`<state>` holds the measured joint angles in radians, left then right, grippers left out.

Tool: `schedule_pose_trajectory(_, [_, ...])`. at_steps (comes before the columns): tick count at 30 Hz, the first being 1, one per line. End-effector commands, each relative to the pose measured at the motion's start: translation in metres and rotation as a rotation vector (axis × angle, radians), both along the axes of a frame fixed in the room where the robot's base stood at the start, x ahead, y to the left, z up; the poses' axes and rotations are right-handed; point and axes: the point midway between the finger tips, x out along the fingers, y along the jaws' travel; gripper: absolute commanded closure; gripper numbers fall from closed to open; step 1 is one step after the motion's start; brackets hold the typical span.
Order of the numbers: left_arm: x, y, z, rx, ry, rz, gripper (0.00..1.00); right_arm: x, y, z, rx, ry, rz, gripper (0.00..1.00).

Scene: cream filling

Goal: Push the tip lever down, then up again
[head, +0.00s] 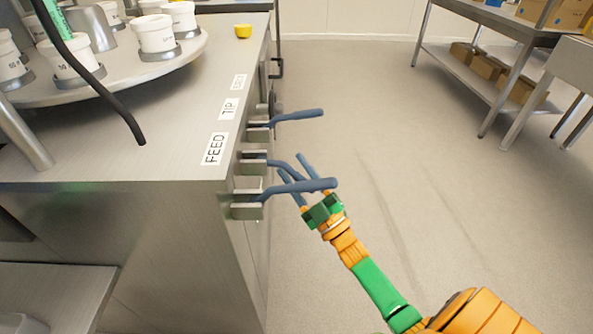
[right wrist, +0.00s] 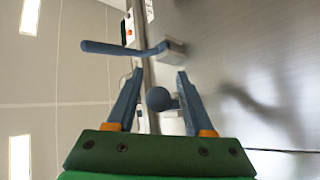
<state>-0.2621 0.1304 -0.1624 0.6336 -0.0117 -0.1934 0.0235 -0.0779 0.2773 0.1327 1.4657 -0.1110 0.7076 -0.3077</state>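Three blue-handled levers stick out from the side of the steel machine. The labels TIP (head: 229,109) and FEED (head: 215,148) are on its top. The tip lever (head: 281,164) is the middle one, and its outer end is partly hidden by my right gripper (head: 290,163). That gripper is open, with one finger on each side of a lever end. In the right wrist view, a round blue lever end (right wrist: 158,98) shows between the spread fingers (right wrist: 159,73), with gaps visible. I cannot tell whether either finger touches it. My left gripper is not visible.
The near feed lever (head: 300,187) passes close to my right fingers. The far lever (head: 298,116) stands apart. Another lever (right wrist: 125,48) crosses above the fingers in the wrist view. White cups stand on a round tray (head: 130,92). The floor (head: 400,130) right of the machine is clear.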

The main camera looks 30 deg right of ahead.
Motion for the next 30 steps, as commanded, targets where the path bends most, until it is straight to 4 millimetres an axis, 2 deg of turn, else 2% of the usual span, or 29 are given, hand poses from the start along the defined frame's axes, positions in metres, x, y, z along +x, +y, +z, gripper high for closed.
schedule_pose_trajectory(9, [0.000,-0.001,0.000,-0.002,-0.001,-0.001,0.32,-0.004,-0.001,-0.002,-0.001,0.001,-0.002,0.47])
schedule_pose_trajectory(16, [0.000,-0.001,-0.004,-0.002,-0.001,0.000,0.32,-0.045,-0.006,-0.027,-0.002,0.003,-0.002,0.47])
schedule_pose_trajectory(20, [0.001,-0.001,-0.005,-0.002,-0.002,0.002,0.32,-0.059,-0.008,-0.034,-0.001,0.001,0.000,0.47])
schedule_pose_trajectory(30, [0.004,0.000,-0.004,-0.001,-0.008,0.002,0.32,-0.061,-0.008,-0.034,-0.001,-0.001,0.000,0.47])
